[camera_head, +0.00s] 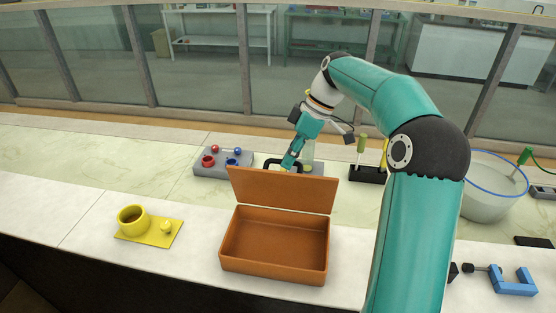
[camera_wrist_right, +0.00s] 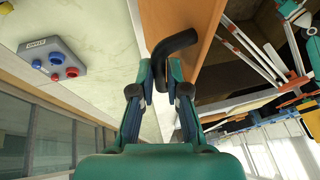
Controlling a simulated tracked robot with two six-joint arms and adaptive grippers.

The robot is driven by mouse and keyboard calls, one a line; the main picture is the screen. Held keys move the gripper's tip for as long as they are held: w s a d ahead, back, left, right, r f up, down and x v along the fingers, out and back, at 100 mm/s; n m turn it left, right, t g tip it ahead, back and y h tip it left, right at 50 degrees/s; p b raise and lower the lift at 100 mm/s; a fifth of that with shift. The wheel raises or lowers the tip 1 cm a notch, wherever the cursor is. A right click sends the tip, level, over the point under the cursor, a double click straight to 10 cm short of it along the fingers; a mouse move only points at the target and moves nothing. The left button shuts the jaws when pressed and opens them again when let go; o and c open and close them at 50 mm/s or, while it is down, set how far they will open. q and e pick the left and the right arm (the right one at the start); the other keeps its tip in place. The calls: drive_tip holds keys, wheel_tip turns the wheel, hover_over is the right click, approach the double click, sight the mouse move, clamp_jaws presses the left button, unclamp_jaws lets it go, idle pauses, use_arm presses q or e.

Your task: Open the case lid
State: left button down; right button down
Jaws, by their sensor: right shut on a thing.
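The brown case (camera_head: 272,267) stands on the pale counter, and its inside looks empty. Its lid (camera_head: 283,190) is raised at the back edge and stands near upright. A black handle (camera_head: 270,162) sits at the lid's top edge. My right gripper (camera_head: 290,161) is shut on the handle, reaching it from behind the lid. In the right wrist view the fingers (camera_wrist_right: 161,78) close on the end of the black handle (camera_wrist_right: 176,43), beside the lid (camera_wrist_right: 180,18). My left gripper is out of view.
A yellow cup (camera_head: 133,220) on a yellow plate stands left of the case. A grey block with red and blue knobs (camera_head: 222,163) is behind it. A pale bucket (camera_head: 487,196) and a blue clamp (camera_head: 513,280) are at right. Glass panes line the back.

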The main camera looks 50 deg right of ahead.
drive_tip(key=shift+s+d+f, duration=0.1)
drive_tip(key=shift+s+f, duration=0.05)
drive_tip(key=shift+f, duration=0.4)
drive_tip(key=c, duration=1.2)
unclamp_jaws()
drive_tip(key=shift+d, duration=0.15)
drive_tip(key=shift+r, duration=0.25)
drive_tip(key=shift+v, duration=5.8)
